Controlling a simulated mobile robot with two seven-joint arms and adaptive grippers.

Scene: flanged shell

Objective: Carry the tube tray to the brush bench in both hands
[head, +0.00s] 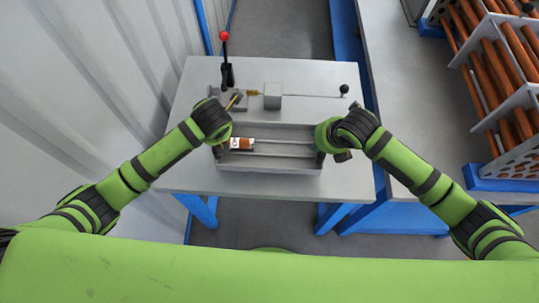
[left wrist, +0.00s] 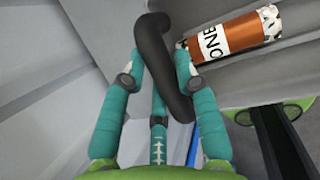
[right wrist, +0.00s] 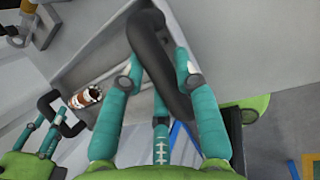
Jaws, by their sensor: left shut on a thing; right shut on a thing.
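The grey tube tray (head: 270,167) is level in front of me, over the near part of a pale bench top (head: 185,178) with a brush rig. I cannot tell whether it touches the top. An orange-and-white labelled tube (head: 240,143) lies in its left part; the left wrist view shows it closely (left wrist: 235,36). My left gripper (head: 222,146) is shut on the tray's black left handle (left wrist: 150,40). My right gripper (head: 328,148) is shut on the black right handle (right wrist: 150,40). Both handles pass between the teal fingers. The head view mostly hides the fingertips.
Behind the tray stand a red-knobbed lever (head: 225,62), a grey block (head: 272,96) and a thin rod with a black knob (head: 344,89). A rack of copper-coloured tubes (head: 500,80) stands at the right on another bench (head: 405,90). A corrugated wall (head: 90,70) is close on the left.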

